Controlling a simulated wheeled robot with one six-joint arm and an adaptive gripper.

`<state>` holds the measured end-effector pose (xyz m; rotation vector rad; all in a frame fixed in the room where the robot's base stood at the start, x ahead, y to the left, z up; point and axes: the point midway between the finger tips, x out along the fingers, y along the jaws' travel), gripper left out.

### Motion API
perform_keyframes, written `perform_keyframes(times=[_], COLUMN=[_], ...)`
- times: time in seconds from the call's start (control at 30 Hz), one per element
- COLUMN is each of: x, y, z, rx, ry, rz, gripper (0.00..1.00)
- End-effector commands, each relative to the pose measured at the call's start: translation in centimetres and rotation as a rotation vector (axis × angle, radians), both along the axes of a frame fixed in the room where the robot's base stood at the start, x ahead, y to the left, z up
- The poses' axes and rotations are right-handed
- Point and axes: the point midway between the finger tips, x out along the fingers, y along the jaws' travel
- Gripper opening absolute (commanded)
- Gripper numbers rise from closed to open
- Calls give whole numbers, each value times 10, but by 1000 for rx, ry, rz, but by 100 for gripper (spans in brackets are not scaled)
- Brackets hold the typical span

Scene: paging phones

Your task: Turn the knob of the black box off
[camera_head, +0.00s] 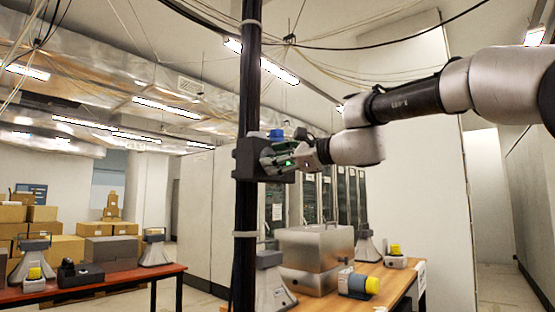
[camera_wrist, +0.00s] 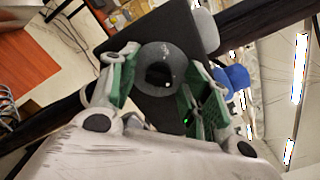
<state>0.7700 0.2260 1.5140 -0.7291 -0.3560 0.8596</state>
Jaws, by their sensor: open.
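The black box (camera_head: 243,160) is fixed to a dark upright pole, with a blue part (camera_head: 275,134) on top. My gripper (camera_head: 277,157) is at the box's right side in the head view, and it hides the box's front there. In the wrist view the box (camera_wrist: 153,30) fills the top middle, and its round dark grey knob (camera_wrist: 162,68) faces the camera. My gripper (camera_wrist: 160,75) is open, with one green-padded finger on each side of the knob. I cannot tell whether the fingers touch it.
The pole (camera_head: 247,90) runs from top to bottom through the head view. A red-topped table (camera_head: 100,278) stands at left. Cables hang overhead.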

Motion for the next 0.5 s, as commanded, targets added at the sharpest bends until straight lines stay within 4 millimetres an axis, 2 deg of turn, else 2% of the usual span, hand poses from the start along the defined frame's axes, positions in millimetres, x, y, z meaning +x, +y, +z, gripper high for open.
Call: perform_keyframes(times=[0.07,0.3,0.5], x=[0,0,0], y=[0,0,0], z=[0,0,0], rx=[0,0,-4], ry=[0,0,-4], rz=[0,0,1], gripper=[45,2,2])
